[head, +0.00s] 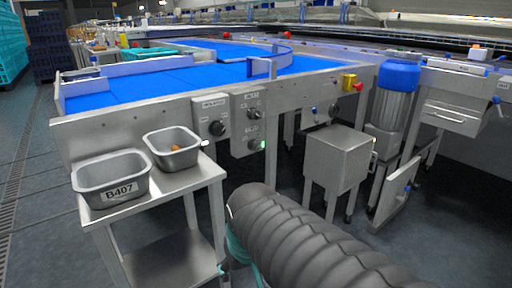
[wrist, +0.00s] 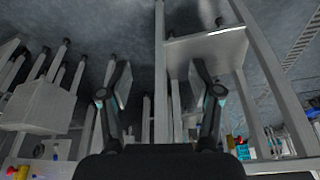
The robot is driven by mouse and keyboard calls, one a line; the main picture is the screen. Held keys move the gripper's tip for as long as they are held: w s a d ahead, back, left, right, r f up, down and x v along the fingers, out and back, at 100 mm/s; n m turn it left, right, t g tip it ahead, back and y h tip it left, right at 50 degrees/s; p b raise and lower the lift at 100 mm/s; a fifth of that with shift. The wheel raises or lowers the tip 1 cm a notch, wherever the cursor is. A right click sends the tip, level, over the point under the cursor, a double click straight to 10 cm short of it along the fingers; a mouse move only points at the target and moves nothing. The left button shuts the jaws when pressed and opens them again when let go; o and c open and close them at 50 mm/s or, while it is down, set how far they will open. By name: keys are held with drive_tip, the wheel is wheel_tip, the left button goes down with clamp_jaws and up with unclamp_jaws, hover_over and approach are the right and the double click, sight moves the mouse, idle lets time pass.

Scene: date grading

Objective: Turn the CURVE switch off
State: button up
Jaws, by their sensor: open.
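Two grey control panels hang on the near side of the blue conveyor. The left panel (head: 201,119) has one dark knob (head: 217,128). The right panel (head: 240,146) has an upper knob (head: 254,114) and a lower knob (head: 253,144) with a green light (head: 263,145) beside it. The labels are too small to read, so I cannot tell which is the CURVE switch. My gripper (wrist: 162,85) is open and empty in the wrist view, its fingers apart, with table legs and floor beyond. It does not show in the head view, where only my dark sleeved arm appears.
A steel stand (head: 196,182) at left carries a tub marked B407 (head: 112,193) and a smaller tub (head: 172,160) with something orange inside. A steel box (head: 335,160), a blue-topped motor (head: 398,82) and a red button on yellow (head: 358,86) are right of the panels.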

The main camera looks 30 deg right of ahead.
drive_tip(key=w+d+f+m+t+h+p, duration=0.15)
drive_tip(key=w+d+f, duration=0.35)
drive_tip(key=d, duration=0.8)
drive_tip(key=w+d+f+m+t+h+b, duration=0.1)
drive_tip(key=w+d+f+m+h, duration=0.15)
drive_tip(key=w+d, duration=0.7)
drive_tip(key=w+d+f+m+t+h+p, duration=0.1)
drive_tip(key=w+d+f, duration=0.35)
drive_tip(key=d, duration=1.15)
drive_tip(key=n+t+y, duration=0.2)
drive_tip(key=t+y, duration=0.5)
drive_tip(key=t, duration=0.4)
approach(259, 148)
drive_tip(key=shift+m, duration=0.3)
drive_tip(key=w, duration=0.7)
drive_tip(key=w+a+p, duration=0.1)
drive_tip(key=w, duration=0.3)
drive_tip(key=shift+w+r, duration=0.2)
drive_tip(key=c, duration=1.1)
